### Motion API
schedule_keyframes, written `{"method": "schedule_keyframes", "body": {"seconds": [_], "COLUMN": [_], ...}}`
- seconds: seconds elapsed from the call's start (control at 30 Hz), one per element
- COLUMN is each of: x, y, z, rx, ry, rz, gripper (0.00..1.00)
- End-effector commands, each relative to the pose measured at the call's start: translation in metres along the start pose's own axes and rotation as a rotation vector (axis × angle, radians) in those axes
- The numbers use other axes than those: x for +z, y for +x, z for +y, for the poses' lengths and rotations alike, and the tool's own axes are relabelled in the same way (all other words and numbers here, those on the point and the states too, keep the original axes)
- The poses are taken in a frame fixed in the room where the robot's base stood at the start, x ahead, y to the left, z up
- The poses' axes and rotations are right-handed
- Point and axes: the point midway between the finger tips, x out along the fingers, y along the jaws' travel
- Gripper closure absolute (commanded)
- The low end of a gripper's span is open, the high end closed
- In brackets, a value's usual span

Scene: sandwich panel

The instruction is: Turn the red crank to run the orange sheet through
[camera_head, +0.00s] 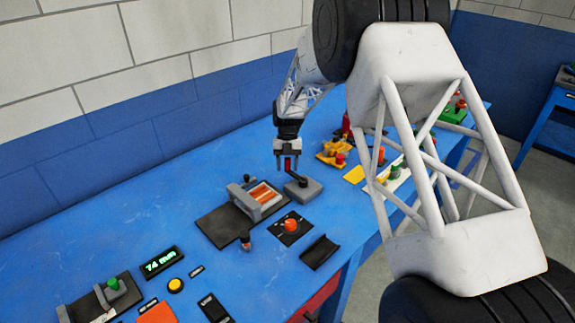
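The red crank handle (287,164) stands up from a dark crank arm (296,180) on a grey block beside the roller machine. My gripper (288,165) points down over it, with its fingers on either side of the red handle. Whether the fingers press on the handle is too small to tell. The grey roller machine (240,196) sits on a dark plate. Orange and pale strips (263,194) show inside its frame; I cannot tell which is sheet and which is roller. A flat orange piece (156,313) lies at the bottom edge.
On the blue table (110,225) are an orange knob (291,225), a dark tray (319,252), a small dark-topped peg (245,242), a green "74 mm" display (163,261) and a yellow button (175,285). My arm hides much of the right side. The table's back left is clear.

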Motion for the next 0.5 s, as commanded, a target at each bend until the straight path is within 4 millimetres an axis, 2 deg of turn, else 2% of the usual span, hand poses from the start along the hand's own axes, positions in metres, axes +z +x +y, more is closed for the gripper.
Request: {"method": "schedule_keyframes", "body": {"seconds": [0.27,0.5], "x": [0.001,0.001], "y": [-0.002,-0.018], "z": [0.000,0.000], "rx": [0.000,0.001], "ry": [0.001,0.001], "rz": [-0.001,-0.003], "gripper": [0.50,0.50]}}
